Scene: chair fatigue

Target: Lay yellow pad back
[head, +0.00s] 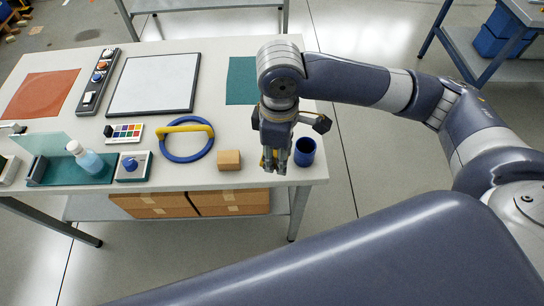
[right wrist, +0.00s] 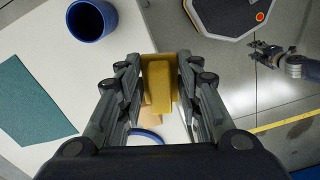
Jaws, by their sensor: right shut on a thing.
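The yellow pad (right wrist: 160,85) is a small block between the fingers of my right gripper (right wrist: 158,88) in the right wrist view. The gripper is shut on it. In the head view my right gripper (head: 272,162) points down near the table's front right edge, between the wooden block and the blue cup. There the pad is mostly hidden by the fingers, with a little yellow showing. My left gripper (right wrist: 268,54) shows small at the right of the right wrist view, with its fingers apart and nothing visible between them. It is not in the head view.
A blue cup (head: 305,151) stands just right of my right gripper. A wooden block (head: 229,160) and a blue ring with a yellow arc (head: 188,140) lie to its left. A teal mat (head: 241,80) lies behind. The white table (head: 215,75) ends close by.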

